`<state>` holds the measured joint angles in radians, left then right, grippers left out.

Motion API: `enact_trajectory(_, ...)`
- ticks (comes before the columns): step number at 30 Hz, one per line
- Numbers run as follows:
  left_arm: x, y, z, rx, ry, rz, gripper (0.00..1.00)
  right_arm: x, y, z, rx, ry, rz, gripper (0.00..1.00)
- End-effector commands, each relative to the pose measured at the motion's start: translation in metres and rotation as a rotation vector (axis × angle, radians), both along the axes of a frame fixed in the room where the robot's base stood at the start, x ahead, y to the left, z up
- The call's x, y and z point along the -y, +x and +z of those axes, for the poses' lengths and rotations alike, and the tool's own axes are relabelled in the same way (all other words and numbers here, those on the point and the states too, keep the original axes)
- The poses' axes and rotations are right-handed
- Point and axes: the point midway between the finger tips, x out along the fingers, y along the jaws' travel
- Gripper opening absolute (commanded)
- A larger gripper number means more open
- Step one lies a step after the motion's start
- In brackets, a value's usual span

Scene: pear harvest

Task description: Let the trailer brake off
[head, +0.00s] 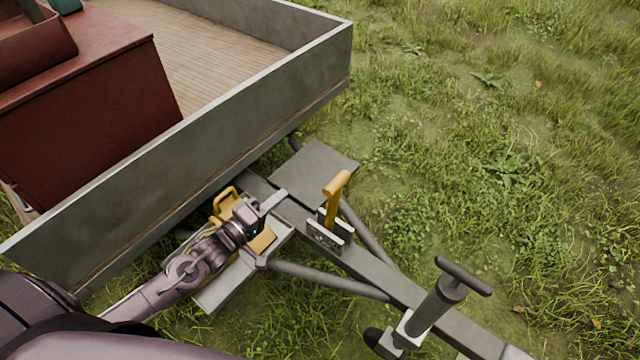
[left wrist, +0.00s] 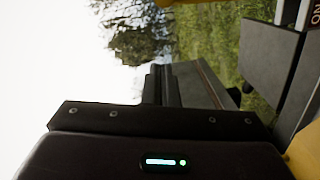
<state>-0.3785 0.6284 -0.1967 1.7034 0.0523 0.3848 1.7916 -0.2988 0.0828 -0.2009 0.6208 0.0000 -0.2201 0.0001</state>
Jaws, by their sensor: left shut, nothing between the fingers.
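The trailer brake lever (head: 335,198) is a yellow handle with a rounded grip, standing nearly upright in a grey bracket (head: 328,237) on the drawbar. My left gripper (head: 273,201) is shut and empty. Its tip is a little left of the lever and apart from it in the head view. In the left wrist view the dark housing of my gripper (left wrist: 160,150) fills the lower part, and I cannot make out the lever for certain there. My right gripper is not in view.
The grey trailer bed (head: 230,130) carries a red box (head: 90,110). A yellow part (head: 225,203) lies behind my left wrist. A jack with a dark crank handle (head: 463,275) stands on the drawbar (head: 405,288) nearer the front. Open grass (head: 510,150) lies to the right.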

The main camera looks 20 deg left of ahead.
Motion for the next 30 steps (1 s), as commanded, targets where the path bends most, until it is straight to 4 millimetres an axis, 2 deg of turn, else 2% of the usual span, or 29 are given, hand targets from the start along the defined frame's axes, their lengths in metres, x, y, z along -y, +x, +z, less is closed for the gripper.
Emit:
enact_trajectory(5, 0.002, 0.004, 0.0, 0.001, 0.001, 0.001, 0.0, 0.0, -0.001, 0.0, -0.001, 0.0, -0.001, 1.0)
enact_trajectory(8, 0.005, 0.014, 0.0, 0.003, 0.0, 0.001, 0.0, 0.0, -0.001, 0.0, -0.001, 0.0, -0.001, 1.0)
enact_trajectory(22, 0.039, 0.094, -0.001, 0.002, 0.001, 0.002, 0.0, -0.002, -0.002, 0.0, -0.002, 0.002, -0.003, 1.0)
enact_trajectory(27, 0.064, 0.089, -0.008, -0.002, 0.001, 0.0, 0.0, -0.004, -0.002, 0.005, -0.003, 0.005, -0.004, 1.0)
enact_trajectory(30, 0.072, 0.088, -0.011, -0.001, 0.002, 0.001, 0.0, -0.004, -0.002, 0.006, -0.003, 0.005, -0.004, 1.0)
